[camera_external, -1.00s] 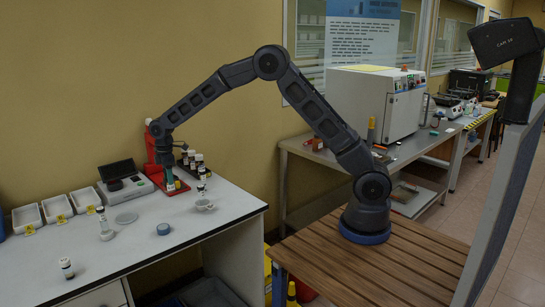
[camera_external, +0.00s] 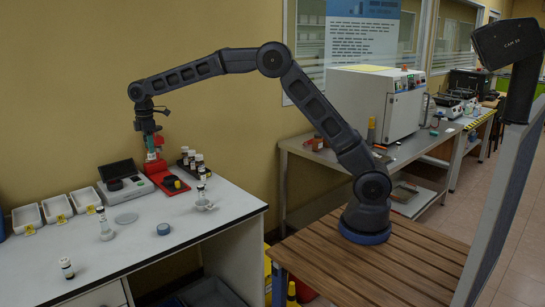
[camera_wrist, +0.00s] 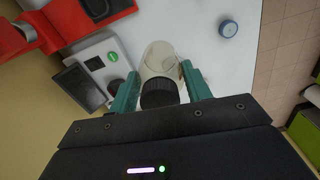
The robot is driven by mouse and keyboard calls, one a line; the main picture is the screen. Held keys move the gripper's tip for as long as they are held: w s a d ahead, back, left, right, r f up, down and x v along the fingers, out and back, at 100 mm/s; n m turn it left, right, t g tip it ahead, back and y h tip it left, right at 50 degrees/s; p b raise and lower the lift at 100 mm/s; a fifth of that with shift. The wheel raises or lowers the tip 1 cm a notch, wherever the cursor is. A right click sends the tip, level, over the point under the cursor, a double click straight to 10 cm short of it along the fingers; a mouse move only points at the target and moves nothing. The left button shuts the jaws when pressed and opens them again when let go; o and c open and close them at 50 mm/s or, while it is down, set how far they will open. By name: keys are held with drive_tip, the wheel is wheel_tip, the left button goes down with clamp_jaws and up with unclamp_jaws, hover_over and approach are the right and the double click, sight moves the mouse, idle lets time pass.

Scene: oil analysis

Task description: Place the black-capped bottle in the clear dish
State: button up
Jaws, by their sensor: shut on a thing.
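My gripper (camera_external: 152,150) is raised above the bench beside the red stand. In the wrist view my gripper (camera_wrist: 160,80) has its two teal fingers shut on the black-capped bottle, whose black cap (camera_wrist: 158,94) faces the camera. A pale, rounded form beyond the cap appears to be the bottle's body. The bottle is small and hard to make out in the external view. The clear dish (camera_external: 127,218) lies flat on the white bench, in front of the balance; I cannot make it out surely in the wrist view.
The balance (camera_external: 122,184) and red stand (camera_external: 172,184) are near my gripper. Several dark-capped bottles (camera_external: 192,160) stand behind the stand. A blue disc (camera_external: 163,229), glassware (camera_external: 105,228) and another small bottle (camera_external: 67,268) are on the bench. White trays (camera_external: 57,207) line the left.

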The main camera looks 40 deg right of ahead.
drive_tip(key=n, duration=0.1)
hover_over(127, 217)
wheel_tip(127, 217, down, 20)
drive_tip(key=shift+s+a+r, duration=0.1)
idle(0.5)
drive_tip(key=o, duration=1)
drive_tip(key=shift+f, duration=0.2)
drive_tip(key=shift+o, duration=0.2)
drive_tip(key=shift+r, duration=0.15)
wheel_tip(127, 217, up, 12)
